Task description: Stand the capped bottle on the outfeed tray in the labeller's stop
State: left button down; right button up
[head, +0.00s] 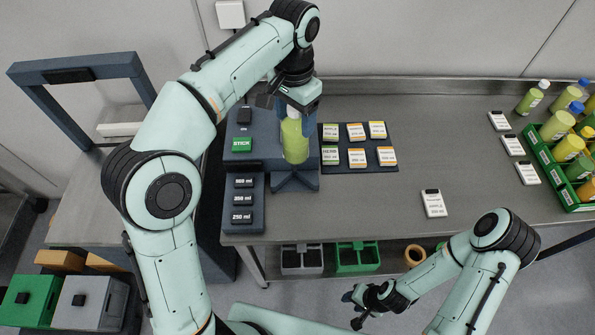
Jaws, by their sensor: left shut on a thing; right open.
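The bottle (294,145), filled with yellow-green liquid, is upright at the front of the dark blue labeller (240,155). My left gripper (297,115) comes down from above and is shut on the bottle's top. My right gripper (364,304) is open and empty, low in front of the bench edge.
A dark mat (373,170) with several label cards lies right of the labeller. A white card (433,203) lies on the bare bench. At the right, a green crate (560,180) holds bottles, with a green bottle (531,99) behind it. Bins (357,258) sit below the bench.

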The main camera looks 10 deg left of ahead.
aim_at(293, 144)
pick_arm(q)
jog(key=f, duration=0.2)
jog(key=f+b, duration=0.1)
jog(key=f, duration=0.2)
jog(key=s+f+b, duration=0.1)
jog(key=f, duration=0.1)
jog(key=shift+s+f, duration=0.1)
jog(key=shift+f, duration=0.25)
jog(key=f, duration=0.3)
jog(key=f+b, duration=0.1)
jog(key=f, duration=0.1)
jog(key=shift+w+f, duration=0.15)
jog(key=shift+w, duration=0.1)
jog(key=shift+w+f+b, duration=0.1)
jog(key=shift+f+b, duration=0.25)
jog(key=shift+f, duration=2.3)
pick_arm(e)
jog(key=s+f, duration=0.5)
jog(key=shift+s+f+g, duration=0.25)
jog(key=shift+f+g, duration=0.05)
pick_arm(q)
jog(key=shift+f, duration=0.2)
jog(key=shift+c, duration=0.7)
grip_release()
